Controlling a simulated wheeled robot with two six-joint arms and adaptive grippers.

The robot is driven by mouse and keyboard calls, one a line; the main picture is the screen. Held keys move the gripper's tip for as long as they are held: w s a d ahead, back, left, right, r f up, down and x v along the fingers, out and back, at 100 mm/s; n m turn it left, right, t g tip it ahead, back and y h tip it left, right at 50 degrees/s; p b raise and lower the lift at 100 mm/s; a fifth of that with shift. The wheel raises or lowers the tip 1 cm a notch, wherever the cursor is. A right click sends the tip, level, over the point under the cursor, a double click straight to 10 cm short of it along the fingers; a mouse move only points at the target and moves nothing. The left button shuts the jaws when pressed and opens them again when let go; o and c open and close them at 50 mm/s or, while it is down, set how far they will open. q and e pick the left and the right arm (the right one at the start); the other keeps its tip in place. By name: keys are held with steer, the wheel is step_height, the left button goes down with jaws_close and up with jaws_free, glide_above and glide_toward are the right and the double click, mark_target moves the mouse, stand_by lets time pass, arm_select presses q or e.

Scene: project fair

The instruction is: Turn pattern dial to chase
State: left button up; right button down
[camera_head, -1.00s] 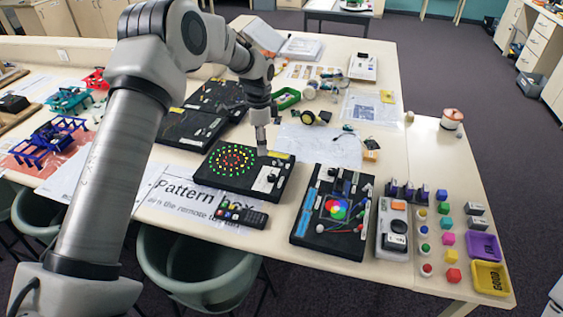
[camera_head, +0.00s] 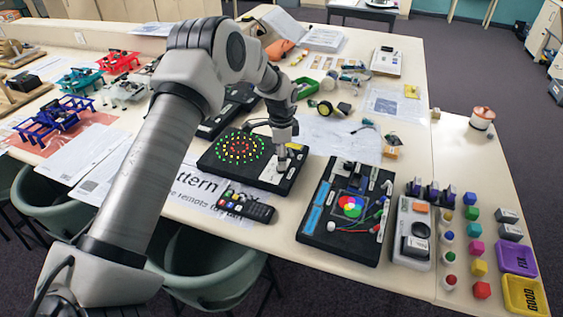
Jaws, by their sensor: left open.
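The pattern box (camera_head: 211,158) is a flat black box on the table with rings of lit green, yellow and red dots on its top. A sheet with large "Pattern box" lettering lies partly under it. My left arm reaches in from the left, and its open gripper (camera_head: 282,160) points down over the right part of the box, where the dial is. The gripper covers the dial, so I cannot tell its setting or whether the fingers touch it. My right gripper is out of view.
A black remote (camera_head: 246,207) lies in front of the box. A purple tray (camera_head: 517,259) and yellow tray (camera_head: 524,294) sit at the right edge.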

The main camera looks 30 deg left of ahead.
arm_select(q)
step_height(320, 180, down, 2)
steer(key=shift+f, duration=0.2)
steer(key=shift+w+f, duration=0.1)
steer(key=shift+f, duration=0.35)
steer(key=shift+r, duration=0.1)
jaws_close()
steer(key=shift+n, duration=0.3)
steer(key=n, duration=0.4)
steer(key=shift+n, duration=2.1)
